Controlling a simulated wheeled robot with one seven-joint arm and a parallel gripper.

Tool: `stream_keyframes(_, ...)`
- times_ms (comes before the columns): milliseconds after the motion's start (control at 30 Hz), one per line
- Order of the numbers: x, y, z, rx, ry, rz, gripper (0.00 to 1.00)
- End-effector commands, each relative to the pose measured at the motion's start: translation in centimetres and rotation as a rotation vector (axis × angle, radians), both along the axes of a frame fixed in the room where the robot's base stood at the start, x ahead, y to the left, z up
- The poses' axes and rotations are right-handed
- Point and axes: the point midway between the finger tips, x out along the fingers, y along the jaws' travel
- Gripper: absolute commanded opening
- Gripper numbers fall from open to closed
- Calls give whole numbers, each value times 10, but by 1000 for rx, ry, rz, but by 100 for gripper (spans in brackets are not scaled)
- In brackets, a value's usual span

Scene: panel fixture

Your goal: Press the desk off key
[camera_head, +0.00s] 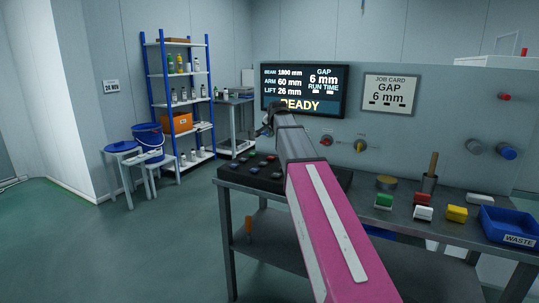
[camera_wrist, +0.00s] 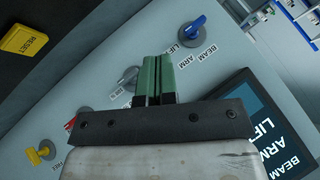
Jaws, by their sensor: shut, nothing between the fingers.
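A black key box (camera_head: 290,177) lies on the left end of the bench, with several small keys in red, blue and dark tones. Their labels are too small to read, so I cannot tell which is the off key. My gripper (camera_head: 268,127) is above and behind this box, near the panel wall. In the wrist view my gripper's green fingers (camera_wrist: 153,68) are shut together and empty, in front of the grey panel. A yellow key marked RESET (camera_wrist: 25,40) shows at the upper left on a dark surface. My arm hides part of the box.
The panel carries a red knob (camera_head: 327,139), a yellow knob (camera_head: 360,146) and a screen (camera_head: 304,90) reading READY. The wrist view also shows a blue knob (camera_wrist: 195,27) and a grey knob (camera_wrist: 128,77). Coloured blocks and a blue waste bin (camera_head: 508,226) occupy the bench's right.

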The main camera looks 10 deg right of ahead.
Motion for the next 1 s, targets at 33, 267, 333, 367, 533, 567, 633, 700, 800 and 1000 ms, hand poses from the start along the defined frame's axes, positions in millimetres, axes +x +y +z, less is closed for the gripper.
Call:
stream_keyframes(33, 0, 0, 1, 1, -1, -1, 0)
stream_keyframes(267, 0, 0, 1, 0, -1, 0, 0)
stream_keyframes(333, 0, 0, 0, 0, -1, -1, 0)
stream_keyframes(367, 0, 0, 0, 0, 0, 0, 0)
stream_keyframes(533, 0, 0, -10, 0, 0, 0, 0)
stream_keyframes(567, 0, 0, -13, 0, 0, 0, 0)
stream_keyframes(633, -1, 0, -21, 0, 0, 0, 0)
stream_keyframes(700, -1, 0, -31, 0, 1, 0, 0)
stream_keyframes(800, -1, 0, -43, 0, 0, 0, 0)
stream_keyframes(1000, 0, 0, -67, 0, 0, 0, 0)
